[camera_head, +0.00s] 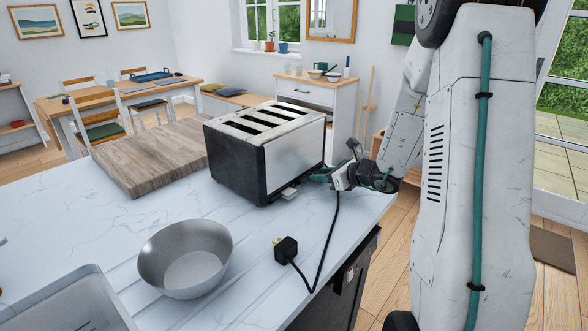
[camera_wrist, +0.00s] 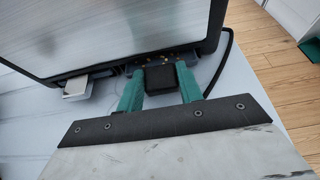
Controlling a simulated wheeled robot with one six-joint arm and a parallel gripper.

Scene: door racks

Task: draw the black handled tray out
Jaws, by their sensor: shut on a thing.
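The toaster (camera_head: 295,152) stands on the marble counter, with brushed steel sides, black ends and several slots on top. At its base in the wrist view, a black block-like handle (camera_wrist: 160,81) sits between the green fingers of my gripper (camera_wrist: 159,74). My gripper is shut on this black handle, close against the toaster's lower edge. In the head view my gripper (camera_head: 320,175) hides the black handle.
A black power cord runs from near the toaster to a plug (camera_head: 286,247) on the counter. A metal bowl (camera_head: 186,262) stands in front, a wooden board (camera_head: 140,160) lies left of the toaster, and a sink (camera_head: 75,305) is at lower left. The counter's edge is close on the right.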

